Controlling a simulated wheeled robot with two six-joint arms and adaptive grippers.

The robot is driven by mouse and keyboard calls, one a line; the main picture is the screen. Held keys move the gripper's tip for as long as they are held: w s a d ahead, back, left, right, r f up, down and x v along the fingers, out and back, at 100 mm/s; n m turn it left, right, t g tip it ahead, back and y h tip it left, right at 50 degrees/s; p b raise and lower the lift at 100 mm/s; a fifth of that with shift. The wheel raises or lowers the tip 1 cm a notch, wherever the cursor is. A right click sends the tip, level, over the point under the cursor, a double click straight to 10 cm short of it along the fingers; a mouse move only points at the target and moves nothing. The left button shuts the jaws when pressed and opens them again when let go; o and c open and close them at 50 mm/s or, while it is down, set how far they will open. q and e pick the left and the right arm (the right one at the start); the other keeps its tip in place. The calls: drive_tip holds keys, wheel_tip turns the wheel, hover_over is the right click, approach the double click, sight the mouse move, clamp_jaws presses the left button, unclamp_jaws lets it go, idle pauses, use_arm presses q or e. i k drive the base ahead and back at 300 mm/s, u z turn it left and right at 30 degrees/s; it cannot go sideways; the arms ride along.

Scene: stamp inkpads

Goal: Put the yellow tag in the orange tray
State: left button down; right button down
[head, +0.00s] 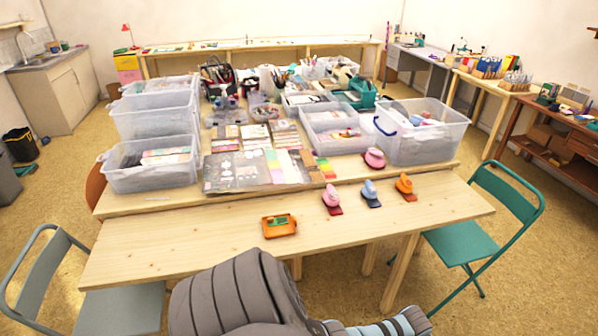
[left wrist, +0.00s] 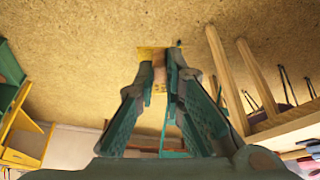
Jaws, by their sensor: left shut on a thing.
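The orange tray (head: 279,235) sits on the front wooden table, near its front edge, with a small green piece lying in it. In the left wrist view, my left gripper (left wrist: 159,74) is shut on the yellow tag (left wrist: 147,53). The tag shows at and between the fingertips, with the floor behind it; the fingers hide part of it. The left gripper and the tag do not show in the head view. My right gripper is not in view.
Pink (head: 332,200), blue (head: 371,194) and orange (head: 405,187) stamp-like items stand in a row right of the tray. Clear bins and paper sheets fill the table behind. The front table is clear left of the tray. A green chair (head: 466,243) stands at right.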

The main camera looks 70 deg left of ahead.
sight(280, 230)
drive_tip(key=u, duration=1.9)
